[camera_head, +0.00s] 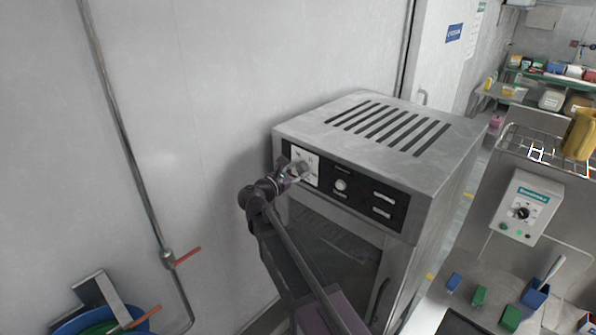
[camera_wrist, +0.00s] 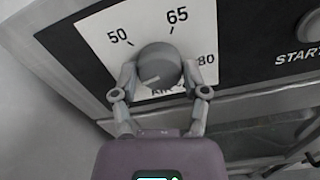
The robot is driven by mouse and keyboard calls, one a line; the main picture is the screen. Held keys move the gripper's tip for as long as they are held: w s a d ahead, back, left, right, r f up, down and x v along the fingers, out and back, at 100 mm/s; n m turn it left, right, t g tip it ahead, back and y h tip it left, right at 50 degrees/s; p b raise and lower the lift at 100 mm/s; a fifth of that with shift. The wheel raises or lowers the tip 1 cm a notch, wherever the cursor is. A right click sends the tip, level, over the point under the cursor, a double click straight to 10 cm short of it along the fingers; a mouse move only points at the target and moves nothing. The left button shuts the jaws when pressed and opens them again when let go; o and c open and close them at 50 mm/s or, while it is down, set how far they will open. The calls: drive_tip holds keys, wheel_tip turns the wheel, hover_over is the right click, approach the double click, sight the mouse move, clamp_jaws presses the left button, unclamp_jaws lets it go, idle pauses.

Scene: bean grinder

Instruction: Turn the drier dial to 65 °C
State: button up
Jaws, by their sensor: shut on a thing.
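The drier (camera_head: 395,165) is a grey metal box with a slotted top and a black control strip. Its dial (camera_wrist: 158,62) is a round grey knob on a white plate (camera_wrist: 105,25) marked 50, 65 and 80. The 65 mark is above the knob, slightly right; 50 is at upper left, 80 at right. A short pale line on the knob's face lies toward its lower left, away from the 65. My gripper (camera_wrist: 158,76) is shut on the dial, one finger on each side. In the head view my gripper (camera_head: 292,176) partly hides the dial and plate.
To the right of the dial are a round white knob (camera_head: 340,185) and small labelled controls. A wall pipe (camera_head: 125,140) with a red-handled valve (camera_head: 185,257) runs at left. A separate box with a dial (camera_head: 525,208) stands at right.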

drive_tip(key=m, duration=0.6)
drive_tip(key=shift+m, duration=0.3)
drive_tip(key=m, duration=0.7)
drive_tip(key=shift+d, duration=0.1)
drive_tip(key=m, duration=0.3)
drive_tip(key=shift+m, duration=0.4)
drive_tip(key=m, duration=0.3)
drive_tip(key=shift+f+m, duration=0.1)
drive_tip(key=shift+m, duration=0.2)
drive_tip(key=m, duration=0.6)
drive_tip(key=shift+m, duration=0.3)
